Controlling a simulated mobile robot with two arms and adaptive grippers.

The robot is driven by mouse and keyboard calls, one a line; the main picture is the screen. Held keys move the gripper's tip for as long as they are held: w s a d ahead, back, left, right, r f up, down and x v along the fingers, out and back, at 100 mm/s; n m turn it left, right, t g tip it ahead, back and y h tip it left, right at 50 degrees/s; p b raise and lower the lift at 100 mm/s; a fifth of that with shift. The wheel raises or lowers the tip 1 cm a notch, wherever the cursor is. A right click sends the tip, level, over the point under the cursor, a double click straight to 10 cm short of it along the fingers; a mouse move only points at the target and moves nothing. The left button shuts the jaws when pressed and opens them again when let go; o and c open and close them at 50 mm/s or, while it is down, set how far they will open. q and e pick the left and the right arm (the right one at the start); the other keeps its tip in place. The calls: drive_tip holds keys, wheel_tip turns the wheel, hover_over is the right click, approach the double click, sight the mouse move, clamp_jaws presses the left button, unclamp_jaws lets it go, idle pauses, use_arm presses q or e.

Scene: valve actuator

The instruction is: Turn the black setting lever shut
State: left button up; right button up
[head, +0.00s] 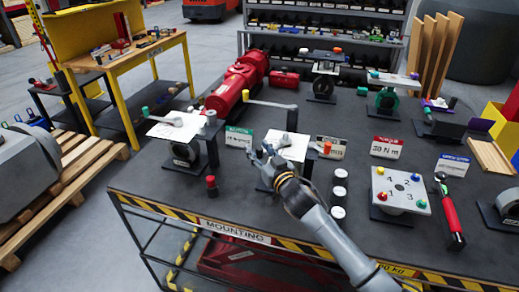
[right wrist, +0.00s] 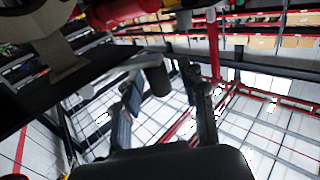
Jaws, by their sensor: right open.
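My right gripper (head: 266,154) is at the left edge of the middle valve stand's white plate (head: 296,147). In the right wrist view its two fingers (right wrist: 167,100) are apart. A grey lever arm ending in a dark cylindrical grip (right wrist: 156,78) reaches in between them there; I cannot tell whether they touch. In the head view the gripper covers part of the plate, and I cannot pick out which lever is the black setting lever. My left gripper is not in view.
Another valve stand with a white plate (head: 176,125) is to the left. A red knob post (head: 211,186) and white-topped cylinders (head: 339,193) stand near the front. A numbered plate (head: 400,190) and a red-handled torque wrench (head: 449,212) are at the right. Signs stand behind the gripper.

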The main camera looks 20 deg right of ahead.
clamp_jaws()
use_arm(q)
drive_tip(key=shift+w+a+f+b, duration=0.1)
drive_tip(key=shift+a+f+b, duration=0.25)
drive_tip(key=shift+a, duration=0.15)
use_arm(e)
drive_tip(key=shift+w+f+h, duration=0.1)
drive_tip(key=shift+w+h, duration=0.1)
drive_tip(key=shift+h, duration=0.1)
